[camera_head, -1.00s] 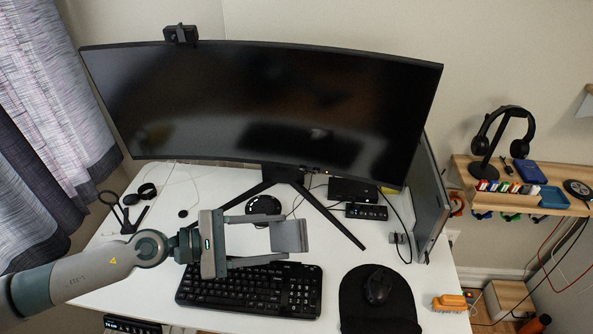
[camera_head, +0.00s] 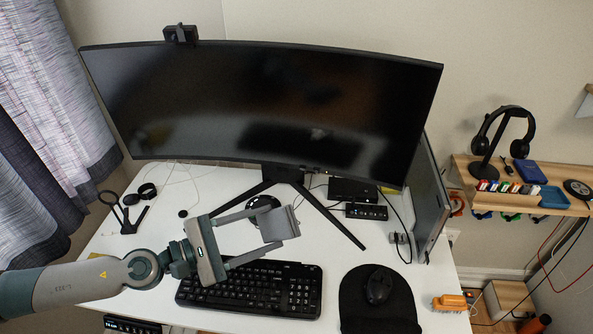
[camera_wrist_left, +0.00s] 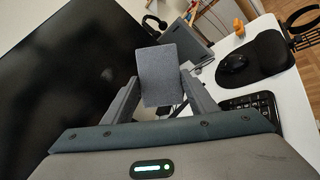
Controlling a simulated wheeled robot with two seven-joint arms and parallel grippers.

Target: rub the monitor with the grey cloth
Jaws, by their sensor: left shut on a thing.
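The monitor (camera_head: 262,105) is a wide, dark, curved screen standing at the back of the desk. It also fills the left side of the left wrist view (camera_wrist_left: 70,75). The grey cloth (camera_head: 279,224) is a small flat grey piece between the fingertips of my left gripper (camera_head: 272,224). In the left wrist view the cloth (camera_wrist_left: 166,76) stands out past the fingers. My left gripper is shut on it. It is below the monitor's lower edge, in front of the stand and above the back of the keyboard, apart from the screen. My right gripper is not in view.
A black keyboard (camera_head: 250,290) lies below the gripper. A mouse (camera_head: 378,287) rests on a black pad at the right. A round black object (camera_head: 262,203) and small boxes (camera_head: 352,190) with cables sit near the monitor stand. A laptop (camera_head: 428,205) stands upright at the desk's right edge.

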